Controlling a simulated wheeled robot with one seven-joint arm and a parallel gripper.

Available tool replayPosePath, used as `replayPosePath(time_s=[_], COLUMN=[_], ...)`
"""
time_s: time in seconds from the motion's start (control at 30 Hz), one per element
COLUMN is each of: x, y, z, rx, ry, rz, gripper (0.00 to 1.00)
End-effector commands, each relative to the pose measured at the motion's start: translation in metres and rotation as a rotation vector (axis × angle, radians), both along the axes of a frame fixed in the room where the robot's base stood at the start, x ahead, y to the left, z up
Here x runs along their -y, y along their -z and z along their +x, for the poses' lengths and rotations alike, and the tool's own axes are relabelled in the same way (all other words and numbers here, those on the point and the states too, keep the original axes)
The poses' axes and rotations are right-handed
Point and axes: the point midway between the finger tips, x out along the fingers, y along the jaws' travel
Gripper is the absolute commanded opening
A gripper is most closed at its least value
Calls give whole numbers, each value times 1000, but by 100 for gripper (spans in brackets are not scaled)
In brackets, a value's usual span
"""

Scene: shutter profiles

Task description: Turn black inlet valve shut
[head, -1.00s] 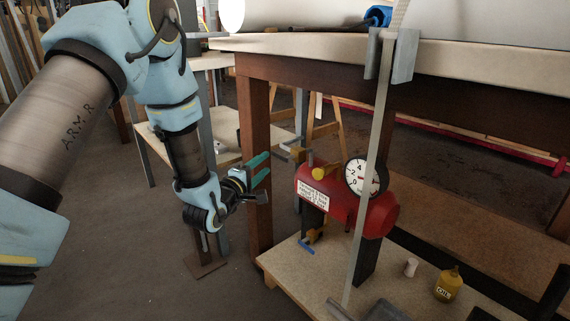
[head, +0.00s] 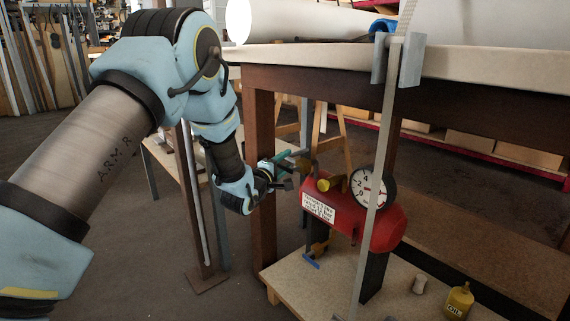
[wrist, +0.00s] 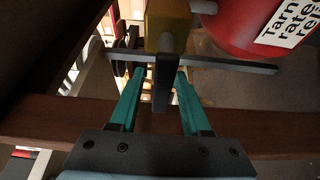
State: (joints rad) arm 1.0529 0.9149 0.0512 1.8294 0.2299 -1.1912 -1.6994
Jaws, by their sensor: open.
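A red tank (head: 383,230) with a white label and a dial gauge (head: 372,187) stands under the bench in the head view. The inlet valve has a brass body (wrist: 167,25) at the tank's left end. Its black handle (wrist: 166,85) shows in the wrist view as a stub with a long thin crossbar behind it. My gripper (wrist: 160,84) is open, with one teal finger on each side of the stub. Gaps seem to remain at both sides; contact is unclear. In the head view my gripper (head: 300,158) is at the valve, whose handle is mostly hidden.
The bench top (head: 330,55) overhangs my arm, with a bench leg (head: 262,190) close by. A yellow oil bottle (head: 458,302) stands on the lower shelf.

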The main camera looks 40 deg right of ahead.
Motion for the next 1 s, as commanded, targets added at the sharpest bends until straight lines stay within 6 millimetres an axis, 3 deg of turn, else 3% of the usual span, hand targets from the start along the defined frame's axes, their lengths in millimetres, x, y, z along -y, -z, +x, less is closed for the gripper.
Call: replayPosePath(time_s=[0.07, 0.5, 1.0], x=[0, 0, 0], y=[0, 0, 0], z=[0, 0, 0], rx=[0, 0, 9], ry=[0, 0, 0], rz=[0, 0, 0], gripper=[48, 0, 0])
